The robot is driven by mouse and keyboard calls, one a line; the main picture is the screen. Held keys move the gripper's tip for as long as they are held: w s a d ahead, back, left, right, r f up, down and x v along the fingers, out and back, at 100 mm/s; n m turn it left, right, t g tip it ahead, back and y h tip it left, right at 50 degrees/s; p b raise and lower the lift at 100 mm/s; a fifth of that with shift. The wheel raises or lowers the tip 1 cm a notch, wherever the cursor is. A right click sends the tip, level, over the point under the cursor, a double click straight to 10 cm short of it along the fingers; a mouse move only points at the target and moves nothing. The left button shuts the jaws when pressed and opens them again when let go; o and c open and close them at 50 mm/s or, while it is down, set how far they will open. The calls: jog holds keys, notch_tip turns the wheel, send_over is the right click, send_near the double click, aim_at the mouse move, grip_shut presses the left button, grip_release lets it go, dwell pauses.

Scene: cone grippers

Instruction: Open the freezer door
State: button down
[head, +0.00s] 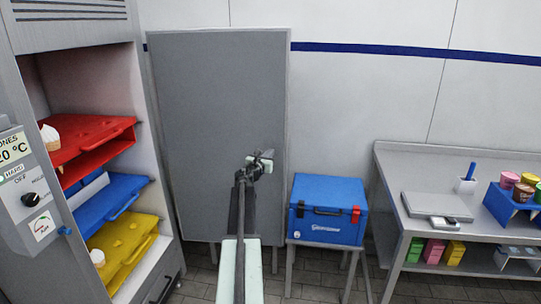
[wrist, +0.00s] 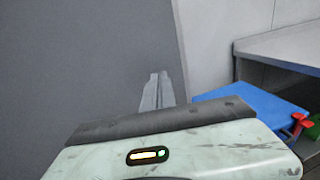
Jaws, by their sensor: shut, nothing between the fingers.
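The freezer (head: 75,260) is a tall grey cabinet at the left in the head view. Its front stands open, showing red (head: 90,140), blue (head: 115,200) and yellow (head: 125,245) trays inside. A large flat grey panel (head: 215,110), which looks like the freezer door swung wide open, stands just right of the cabinet. It also fills the left of the wrist view (wrist: 80,60). My gripper (head: 264,157) is in front of the panel's right part. Its fingers are together and empty in the wrist view (wrist: 156,90). I cannot tell whether they touch the panel.
A blue cooler box (head: 325,190) sits on a stand right of the panel. A steel table (head: 415,185) with tubs and a laptop-like flat grey object (head: 437,205) stands at the right. A control box with a dial (head: 33,199) is at the left. Tiled floor (head: 200,285) shows between.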

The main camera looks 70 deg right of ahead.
jog(key=shift+w+a, duration=0.1)
jog(key=shift+w, duration=0.15)
jog(key=s+a, duration=0.3)
jog(key=a, duration=1)
jog(key=shift+a, duration=0.35)
jog(key=shift+s, duration=0.1)
